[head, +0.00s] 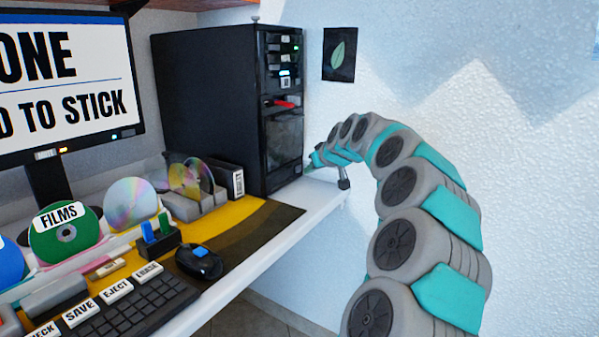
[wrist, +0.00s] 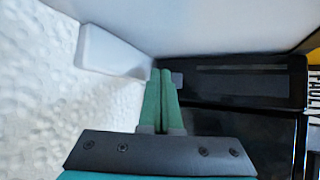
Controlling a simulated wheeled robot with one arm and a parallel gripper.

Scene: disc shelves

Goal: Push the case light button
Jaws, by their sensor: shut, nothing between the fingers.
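The black computer case (head: 205,110) stands upright on the desk in the head view, its front panel facing right of the picture's middle. My gripper (head: 312,162) is beside the lower right edge of that front. In the wrist view, the two green fingers of my gripper (wrist: 160,72) are together, with nothing between them. Their tips are close to a small grey block (wrist: 177,79) at the left end of a black panel (wrist: 240,85). I cannot tell whether they touch it, or whether it is the case light button. No button is labelled as the case light.
The desk (head: 325,192) ends close to the case, beside a textured white wall (head: 520,100). A white block (wrist: 108,50) is left of the fingertips in the wrist view. A mouse (head: 200,262), keyboard (head: 130,305) and disc racks fill the desk's left.

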